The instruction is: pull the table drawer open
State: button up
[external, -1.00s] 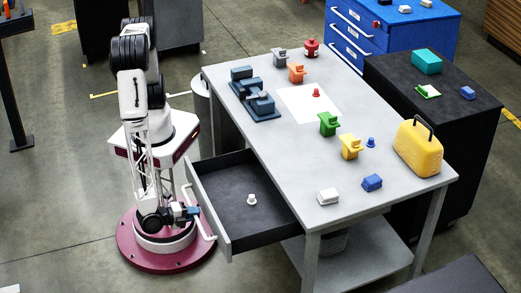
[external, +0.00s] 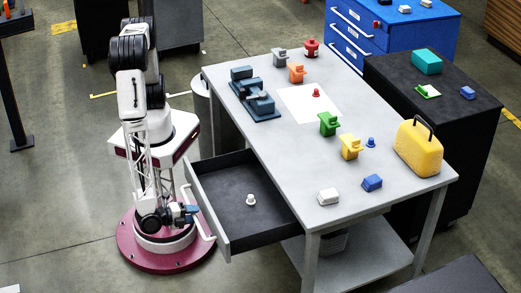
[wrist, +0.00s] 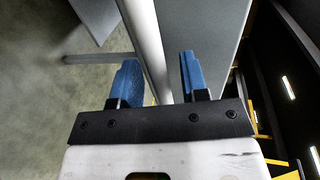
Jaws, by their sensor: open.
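The table drawer (external: 237,236) stands pulled out from the grey table's near left side, with its dark floor showing. A small white knob-like piece (external: 251,200) stands inside it. The drawer's white bar handle (external: 199,209) runs along its front. My gripper (external: 191,214) is at the handle, low in front of the drawer. In the wrist view my gripper (wrist: 160,78) has its two blue fingers apart, with the pale handle bar (wrist: 148,45) passing between them. Gaps show on both sides of the bar; exact contact is hard to tell.
The grey table (external: 290,165) carries a dark blue jig (external: 254,100), several coloured blocks and a yellow case (external: 418,148). A black cabinet (external: 440,125) and a blue drawer cabinet (external: 385,30) stand behind.

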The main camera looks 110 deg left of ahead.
jog(key=v, duration=0.7)
jog(key=shift+s+d, duration=0.25)
jog(key=shift+r, duration=0.1)
jog(key=shift+w+a+r, duration=0.1)
dwell(0.6)
jog(key=w+a+r+n+g+h, duration=0.1)
jog(key=w+a+r+n+g, duration=0.2)
jog(key=a+r, duration=0.5)
jog(key=w+a+r+n+g+h, duration=0.15)
jog(key=a+r+g, duration=0.25)
jog(key=a+r, duration=0.4)
jog(key=w+a+r+n+g, duration=0.1)
jog(key=w+a+r+g, duration=0.25)
jog(key=a+r, duration=0.45)
jog(key=s+a+r+n+t+h, duration=0.1)
jog(key=s+a+r+h, duration=0.3)
jog(key=s+a+r, duration=0.3)
jog(key=s+a+r+n+t+h, duration=0.1)
jog(key=s+a+r+h, duration=0.4)
jog(key=a+r, duration=0.6)
jog(key=shift+s+a+r+n, duration=0.35)
jog(key=shift+s+a+n, duration=0.3)
jog(key=shift+s, duration=0.5)
